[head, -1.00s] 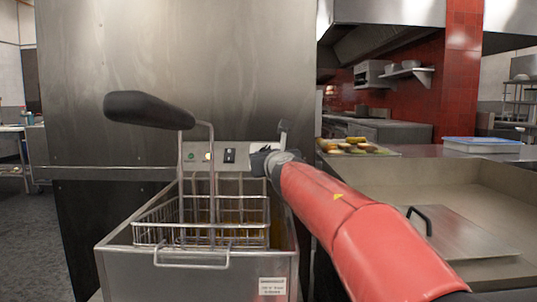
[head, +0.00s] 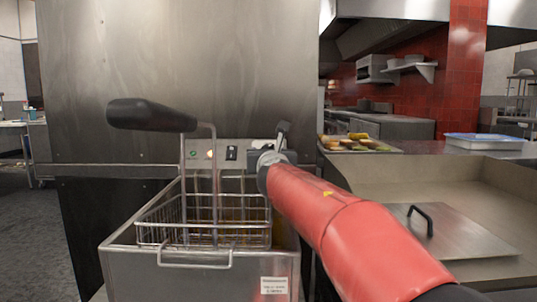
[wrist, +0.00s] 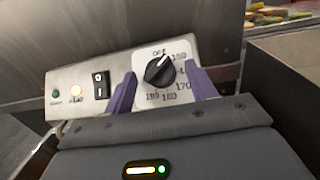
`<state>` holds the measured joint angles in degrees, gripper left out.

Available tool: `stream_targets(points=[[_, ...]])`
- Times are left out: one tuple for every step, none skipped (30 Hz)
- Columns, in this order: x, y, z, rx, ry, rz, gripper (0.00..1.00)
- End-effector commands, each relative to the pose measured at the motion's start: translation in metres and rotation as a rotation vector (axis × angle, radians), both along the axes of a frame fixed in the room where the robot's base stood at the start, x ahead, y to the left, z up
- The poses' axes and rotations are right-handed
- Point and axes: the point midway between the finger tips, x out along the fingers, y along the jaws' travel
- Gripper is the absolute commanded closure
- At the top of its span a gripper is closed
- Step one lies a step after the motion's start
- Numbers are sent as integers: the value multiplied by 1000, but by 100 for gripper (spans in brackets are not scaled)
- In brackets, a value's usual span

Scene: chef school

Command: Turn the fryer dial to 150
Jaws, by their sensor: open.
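The fryer dial (wrist: 160,70) is a black round knob on a white plate, seen in the wrist view. Its white pointer line tilts up and slightly right, near OFF on the side towards 150. Labels 150, 170, 180 and 190 run clockwise around it. My gripper (wrist: 160,72) is open, its two purple fingers on the left and right of the dial; I cannot tell whether they touch it. In the head view my gripper (head: 268,152) is at the right end of the fryer panel (head: 206,153) and the dial is hidden behind it.
A rocker switch (wrist: 100,85), a lit lamp (wrist: 77,91) and a green lamp (wrist: 56,93) are left of the dial. The fryer basket (head: 205,222) with its black handle (head: 150,114) stands left of my arm. A food tray (head: 352,145) lies behind, to the right.

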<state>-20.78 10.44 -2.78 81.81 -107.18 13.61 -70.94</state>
Motion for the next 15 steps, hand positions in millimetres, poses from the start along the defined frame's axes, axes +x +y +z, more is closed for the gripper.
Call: stream_targets(points=[[-1, 0, 0, 0, 0, 0, 44], [-2, 0, 0, 0, 0, 0, 44], [-5, 0, 0, 0, -1, 1, 44], [-9, -1, 0, 1, -1, 1, 44], [-12, -1, -1, 1, -1, 1, 44], [-19, -1, -1, 1, -1, 1, 44], [-24, -2, -1, 1, -2, 2, 44], [-29, -2, -2, 1, -2, 1, 44], [-37, -3, -2, 1, -3, 1, 44], [-42, -4, -2, 1, -2, 1, 44], [-47, -4, -2, 0, -2, 1, 44], [-54, -5, -3, 0, -2, 1, 44], [-58, -5, -2, 0, -2, 1, 44], [-62, -5, -3, 1, -1, 1, 44], [-67, -6, -2, 2, -1, 1, 44]])
